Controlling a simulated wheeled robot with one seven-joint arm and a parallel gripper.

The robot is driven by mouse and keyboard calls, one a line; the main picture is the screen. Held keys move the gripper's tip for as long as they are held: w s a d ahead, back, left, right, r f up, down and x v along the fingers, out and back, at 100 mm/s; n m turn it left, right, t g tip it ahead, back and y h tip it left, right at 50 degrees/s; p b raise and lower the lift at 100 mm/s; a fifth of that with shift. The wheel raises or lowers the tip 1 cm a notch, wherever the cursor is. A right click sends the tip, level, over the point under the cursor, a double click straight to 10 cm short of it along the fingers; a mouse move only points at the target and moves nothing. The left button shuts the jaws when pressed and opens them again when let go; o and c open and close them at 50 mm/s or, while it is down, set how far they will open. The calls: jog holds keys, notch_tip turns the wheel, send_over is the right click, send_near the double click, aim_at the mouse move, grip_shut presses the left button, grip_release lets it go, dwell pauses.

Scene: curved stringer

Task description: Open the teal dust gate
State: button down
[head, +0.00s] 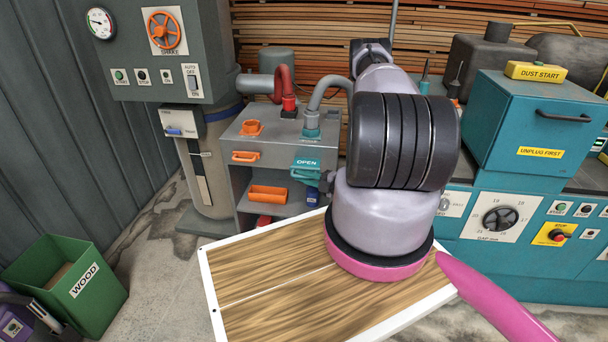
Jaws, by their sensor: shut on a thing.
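The teal dust gate (304,173) is on the front of the grey cabinet, right of the orange gate (245,156). It has a teal label reading OPEN (306,162) on its top. Its right side runs close to my arm, and I cannot tell how far the gate is drawn out. My arm reaches away from the camera across the right of the cabinet, and its wide dark joint covers what lies behind it.
A wood-topped board with white edges (208,284) lies in front of the cabinet. A teal machine (520,125) stands close on the right, a grey control cabinet (150,80) on the left. A green WOOD bin (100,312) is at lower left. Floor is clear between bin and board.

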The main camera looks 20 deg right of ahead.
jog(key=c, duration=0.8)
grip_release()
jog(key=shift+c, duration=0.2)
jog(key=shift+d, duration=0.1)
jog(key=f+v, duration=0.1)
jog(key=v, duration=0.9)
jog(key=shift+s+r, duration=0.35)
jog(key=shift+r, duration=0.15)
jog(key=shift+d, duration=0.2)
